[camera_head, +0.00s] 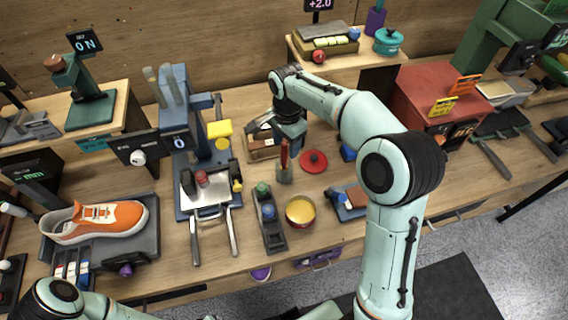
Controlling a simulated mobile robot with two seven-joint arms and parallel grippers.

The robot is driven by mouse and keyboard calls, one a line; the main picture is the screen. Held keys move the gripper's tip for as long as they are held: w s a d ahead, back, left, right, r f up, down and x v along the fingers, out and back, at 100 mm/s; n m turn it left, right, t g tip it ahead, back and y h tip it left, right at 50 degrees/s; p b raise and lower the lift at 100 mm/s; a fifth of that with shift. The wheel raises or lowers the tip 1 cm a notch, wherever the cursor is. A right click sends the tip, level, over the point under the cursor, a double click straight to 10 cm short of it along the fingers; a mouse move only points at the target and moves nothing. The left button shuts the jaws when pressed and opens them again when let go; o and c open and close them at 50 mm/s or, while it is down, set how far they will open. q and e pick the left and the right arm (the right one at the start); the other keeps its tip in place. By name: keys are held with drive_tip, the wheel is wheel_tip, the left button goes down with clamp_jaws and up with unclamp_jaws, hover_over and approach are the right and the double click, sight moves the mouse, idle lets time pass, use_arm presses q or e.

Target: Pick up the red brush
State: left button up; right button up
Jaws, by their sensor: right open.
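A red-handled brush (284,156) appears to stand upright on the workbench (340,235), left of a round red lid-like disc. My right gripper (290,146) points down from above, right at the brush's upper end. It is open; the jaws are small here and partly hidden, so I cannot tell whether they touch the handle. My left gripper is not in view; only part of my left arm shows at the bottom left.
The red disc (313,161) lies close right of the brush. A yellow bowl (300,211) and a dark bottle rack (268,222) stand in front. An orange sneaker (97,222) sits on a grey platform at left. A red box (437,98) stands at right.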

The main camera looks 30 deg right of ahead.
sight(284, 152)
drive_tip(key=f, duration=0.5)
drive_tip(key=shift+w+a, duration=0.15)
drive_tip(key=shift+w, duration=0.15)
clamp_jaws()
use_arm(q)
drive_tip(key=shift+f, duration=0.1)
use_arm(e)
drive_tip(key=shift+r, duration=0.1)
